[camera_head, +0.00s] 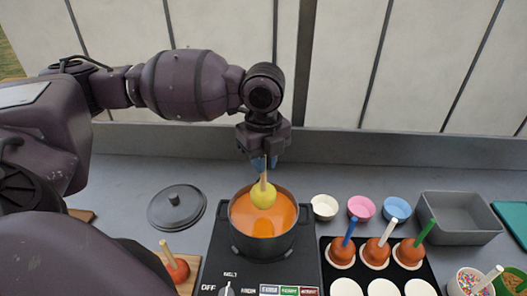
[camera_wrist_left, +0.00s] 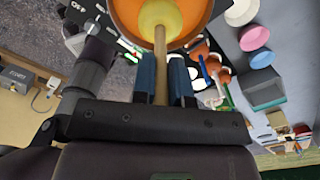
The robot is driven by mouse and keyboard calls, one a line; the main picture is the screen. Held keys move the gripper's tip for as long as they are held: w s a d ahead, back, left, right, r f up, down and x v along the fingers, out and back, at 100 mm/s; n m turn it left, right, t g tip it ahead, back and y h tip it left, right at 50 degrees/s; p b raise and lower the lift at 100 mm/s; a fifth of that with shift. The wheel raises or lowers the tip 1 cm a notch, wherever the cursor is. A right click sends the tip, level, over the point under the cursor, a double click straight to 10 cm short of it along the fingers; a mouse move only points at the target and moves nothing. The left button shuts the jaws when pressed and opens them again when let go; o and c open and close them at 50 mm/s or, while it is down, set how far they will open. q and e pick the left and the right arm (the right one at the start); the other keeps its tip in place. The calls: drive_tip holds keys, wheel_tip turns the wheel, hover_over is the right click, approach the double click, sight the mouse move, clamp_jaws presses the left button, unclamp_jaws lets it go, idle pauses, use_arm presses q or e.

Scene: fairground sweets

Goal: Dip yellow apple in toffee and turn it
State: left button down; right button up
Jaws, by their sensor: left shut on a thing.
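The yellow apple (camera_head: 263,195) is on a wooden stick and hangs over the pot of orange toffee (camera_head: 283,222). My left gripper (camera_head: 264,163) is shut on the stick (camera_head: 264,178), above the pot. In the left wrist view the stick (camera_wrist_left: 161,70) runs between the blue fingertips of my left gripper (camera_wrist_left: 162,80) to the yellow apple (camera_wrist_left: 165,14). I cannot tell whether the bottom of the apple touches the toffee. A yellow patch shows in the toffee just below the apple. My right gripper is not in view.
The pot stands on a black hob (camera_head: 222,262) with a dial. A dark lid (camera_head: 177,206) lies to its left, near a red apple on a stick (camera_head: 178,270). At right are a black tray (camera_head: 327,262) with several coated apples, small bowls (camera_head: 361,207) and a grey bin (camera_head: 460,225).

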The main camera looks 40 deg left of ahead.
sight(263, 189)
use_arm(q)
drive_tip(key=shift+f+b, duration=0.9)
drive_tip(key=shift+f, duration=4.4)
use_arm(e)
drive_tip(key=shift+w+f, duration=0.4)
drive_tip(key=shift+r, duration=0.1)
